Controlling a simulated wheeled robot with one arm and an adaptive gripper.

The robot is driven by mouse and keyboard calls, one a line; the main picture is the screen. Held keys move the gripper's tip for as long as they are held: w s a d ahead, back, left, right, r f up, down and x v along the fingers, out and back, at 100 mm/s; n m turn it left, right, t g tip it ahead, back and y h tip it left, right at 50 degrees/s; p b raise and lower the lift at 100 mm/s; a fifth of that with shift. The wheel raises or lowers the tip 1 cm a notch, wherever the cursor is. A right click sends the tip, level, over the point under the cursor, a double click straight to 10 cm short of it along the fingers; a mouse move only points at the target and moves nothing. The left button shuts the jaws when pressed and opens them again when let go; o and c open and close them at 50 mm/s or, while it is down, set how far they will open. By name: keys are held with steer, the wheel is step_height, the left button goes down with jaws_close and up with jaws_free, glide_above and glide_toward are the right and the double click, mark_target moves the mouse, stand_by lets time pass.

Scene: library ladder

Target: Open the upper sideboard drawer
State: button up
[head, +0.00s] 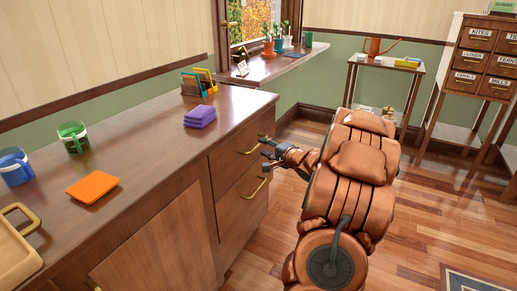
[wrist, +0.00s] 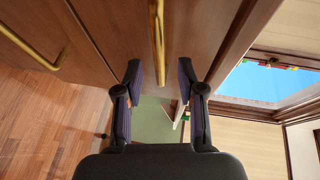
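The wooden sideboard (head: 150,130) runs along the left wall. Its upper drawer (head: 228,157) looks shut and has a brass handle (head: 247,151); the lower drawer (head: 236,211) has one too (head: 256,188). My gripper (head: 264,153) is at the sideboard's right end, close to the upper handle. In the wrist view my gripper (wrist: 160,72) is open, with dark fingers apart. The upper handle (wrist: 158,35) shows between the fingertips, with a gap on both sides; contact is not visible. The lower handle (wrist: 42,52) is off to the left there.
A plant shelf (head: 275,66) adjoins beyond. Open wooden floor (head: 425,215) lies to the right.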

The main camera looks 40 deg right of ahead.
mark_target(259, 144)
steer(key=shift+w+d+f+b, duration=0.1)
steer(key=shift+w+f+b, duration=0.05)
steer(key=shift+w, duration=0.6)
steer(key=shift+w+d+f+b, duration=0.1)
steer(key=shift+w+b, duration=0.1)
steer(key=shift+w, duration=0.5)
steer(key=shift+w+d+f+b, duration=0.1)
steer(key=shift+w+f+b, duration=0.05)
steer(key=shift+w, duration=0.6)
jaws_close()
